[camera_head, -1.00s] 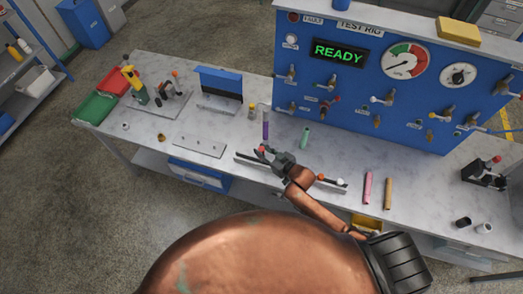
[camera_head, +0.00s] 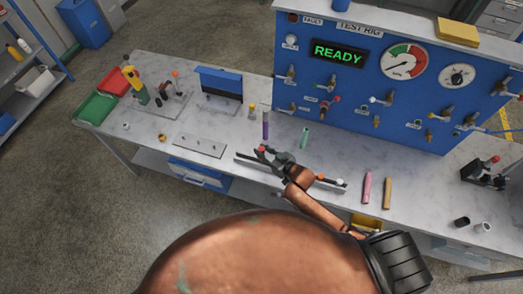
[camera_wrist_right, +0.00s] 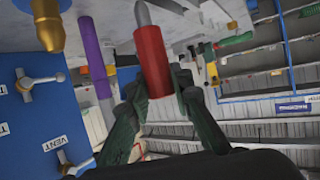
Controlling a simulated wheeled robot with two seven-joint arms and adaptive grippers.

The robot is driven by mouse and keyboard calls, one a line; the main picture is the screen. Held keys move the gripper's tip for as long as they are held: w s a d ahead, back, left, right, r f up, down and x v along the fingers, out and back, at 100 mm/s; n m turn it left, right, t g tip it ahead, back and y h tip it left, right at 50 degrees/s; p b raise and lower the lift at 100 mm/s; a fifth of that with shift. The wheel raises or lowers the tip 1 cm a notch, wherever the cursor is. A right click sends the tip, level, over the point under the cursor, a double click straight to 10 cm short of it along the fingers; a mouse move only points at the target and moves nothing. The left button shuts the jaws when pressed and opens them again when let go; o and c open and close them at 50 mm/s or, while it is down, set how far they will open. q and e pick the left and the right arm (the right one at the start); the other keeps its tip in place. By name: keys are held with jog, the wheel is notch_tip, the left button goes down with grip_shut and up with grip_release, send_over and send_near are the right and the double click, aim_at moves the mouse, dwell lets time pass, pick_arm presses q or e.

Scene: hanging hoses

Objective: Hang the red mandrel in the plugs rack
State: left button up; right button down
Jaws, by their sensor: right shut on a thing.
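The red mandrel (camera_wrist_right: 152,62) is a red cylinder with a grey rounded tip in the right wrist view. My right gripper (camera_wrist_right: 157,85) is shut around one end of it, and the grey tip points away from the fingers. In the head view my right gripper (camera_head: 272,156) is over the bench, with only a small red spot of the mandrel (camera_head: 261,149) showing. A long dark rail (camera_head: 244,159), which looks like the plugs rack, runs beneath the gripper. I cannot tell whether the mandrel touches it. My left gripper is not in view.
Pink (camera_head: 367,187) and tan (camera_head: 387,192) tubes lie further right. The blue test rig (camera_head: 400,125) is behind. A flat plate (camera_head: 200,146) lies left.

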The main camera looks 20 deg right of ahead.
jog(key=shift+f+b, duration=1.25)
jog(key=shift+f, duration=0.9)
jog(key=c, duration=1.7)
grip_release()
jog(key=shift+o, duration=0.2)
jog(key=v, duration=1.2)
